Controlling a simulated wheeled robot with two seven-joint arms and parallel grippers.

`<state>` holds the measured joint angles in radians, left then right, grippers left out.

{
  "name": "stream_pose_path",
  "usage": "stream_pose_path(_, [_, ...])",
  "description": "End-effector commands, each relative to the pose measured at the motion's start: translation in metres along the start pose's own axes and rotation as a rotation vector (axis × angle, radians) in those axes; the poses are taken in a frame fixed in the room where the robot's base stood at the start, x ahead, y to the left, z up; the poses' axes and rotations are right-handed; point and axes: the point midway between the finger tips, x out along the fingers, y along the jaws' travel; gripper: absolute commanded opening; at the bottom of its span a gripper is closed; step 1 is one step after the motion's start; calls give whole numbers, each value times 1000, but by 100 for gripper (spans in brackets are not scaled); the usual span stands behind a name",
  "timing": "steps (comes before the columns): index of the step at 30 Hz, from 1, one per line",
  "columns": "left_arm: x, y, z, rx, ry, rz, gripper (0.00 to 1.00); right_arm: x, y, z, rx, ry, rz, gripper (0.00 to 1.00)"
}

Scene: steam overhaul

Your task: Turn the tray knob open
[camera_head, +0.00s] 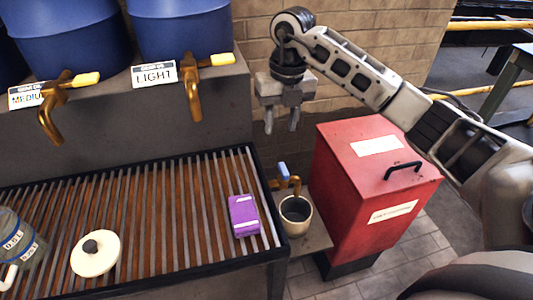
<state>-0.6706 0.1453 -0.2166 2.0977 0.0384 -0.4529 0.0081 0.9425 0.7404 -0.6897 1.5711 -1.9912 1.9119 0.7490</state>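The tray knob (283,170) is a small blue handle on a brass tap at the right end of the slatted drip tray (262,205). A cream cup (303,226) with a dark inside stands just below the tap, on a small ledge. My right gripper (281,127) points down above the knob, in front of the brick wall. Its two fingers are apart with nothing between them, and they do not touch the knob. My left gripper is out of view.
A red bin (340,200) with a black handle stands right of the knob, below my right arm. Blue barrels with brass taps stand behind the tray. A purple package (243,216), a white lid (96,262) and a glass jug (15,240) are on the slats.

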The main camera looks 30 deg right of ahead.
Motion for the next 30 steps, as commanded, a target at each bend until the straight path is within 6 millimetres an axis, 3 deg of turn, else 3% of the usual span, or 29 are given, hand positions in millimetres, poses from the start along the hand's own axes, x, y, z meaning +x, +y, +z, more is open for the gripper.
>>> stream_pose_path(3, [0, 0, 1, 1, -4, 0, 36, -10, -18, 5, 46, -13, -73, 38])
stream_pose_path(7, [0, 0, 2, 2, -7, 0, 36, 2, -19, 5, 48, -10, -78, 38])
stream_pose_path(21, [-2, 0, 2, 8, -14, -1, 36, 100, -24, 5, 42, -8, -74, 38])
stream_pose_path(30, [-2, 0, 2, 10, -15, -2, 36, 141, -28, 7, 42, -12, -73, 38])
